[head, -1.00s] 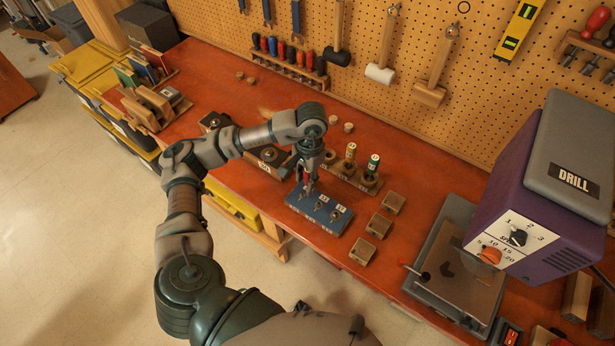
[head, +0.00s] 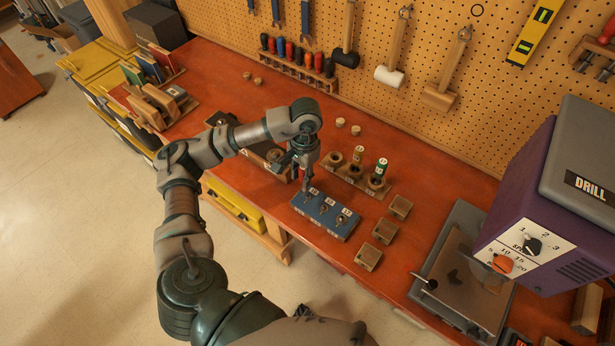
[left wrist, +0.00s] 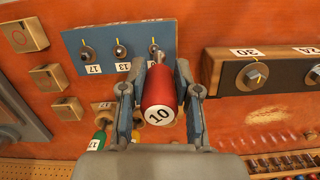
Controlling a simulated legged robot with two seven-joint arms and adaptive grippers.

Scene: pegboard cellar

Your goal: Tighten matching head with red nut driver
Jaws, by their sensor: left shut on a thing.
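My left gripper (head: 305,178) points down and is shut on the red nut driver (left wrist: 158,95), whose end cap reads 10. In the head view only a little red shows between the fingers. The blue block (left wrist: 103,38) carries a row of metal heads; the labels 17 and 13 are readable, and the label by the third head is covered by the driver. The driver's shaft reaches that third head, at the left end of the block in the head view (head: 322,223). I cannot tell whether the tip is seated on it. My right gripper is out of view.
A wooden stand behind the block holds a green driver (head: 381,168) and a yellow driver (head: 358,155). Small wooden blocks (head: 384,231) lie to the right, before the purple drill (head: 530,215).

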